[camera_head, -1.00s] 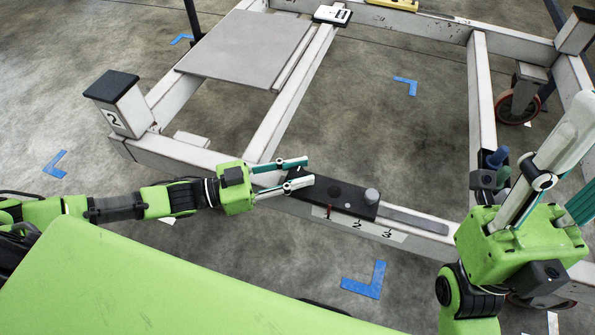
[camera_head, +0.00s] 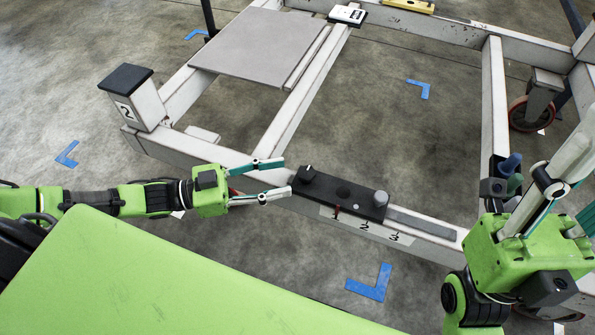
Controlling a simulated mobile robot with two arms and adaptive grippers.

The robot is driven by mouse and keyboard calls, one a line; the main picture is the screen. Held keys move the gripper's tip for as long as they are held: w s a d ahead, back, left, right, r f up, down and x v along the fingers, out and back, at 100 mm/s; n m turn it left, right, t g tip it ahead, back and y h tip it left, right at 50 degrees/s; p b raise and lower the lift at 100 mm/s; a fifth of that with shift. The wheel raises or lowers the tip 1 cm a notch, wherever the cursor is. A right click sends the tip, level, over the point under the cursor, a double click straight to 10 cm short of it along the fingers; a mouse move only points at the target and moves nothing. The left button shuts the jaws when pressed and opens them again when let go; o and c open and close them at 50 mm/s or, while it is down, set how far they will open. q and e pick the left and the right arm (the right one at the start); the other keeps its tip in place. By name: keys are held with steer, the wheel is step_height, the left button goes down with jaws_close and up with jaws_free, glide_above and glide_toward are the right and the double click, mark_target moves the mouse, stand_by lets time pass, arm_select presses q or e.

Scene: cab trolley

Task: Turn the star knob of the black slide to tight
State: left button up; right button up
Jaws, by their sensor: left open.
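The black slide (camera_head: 357,200) lies along the top of the trolley's pale front rail, near a white strip marked 2 and 3.
A small red pin (camera_head: 337,209) shows at the slide's front edge. A grey plate (camera_head: 257,44) lies on the frame at the back left. A post marked 2 (camera_head: 134,98) rises at the left corner. Blue and green handles (camera_head: 510,163) stand near my right gripper.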

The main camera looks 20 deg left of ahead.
arm_select(q)
steer(key=shift+v, duration=2.4)
steer(key=shift+s, duration=0.1)
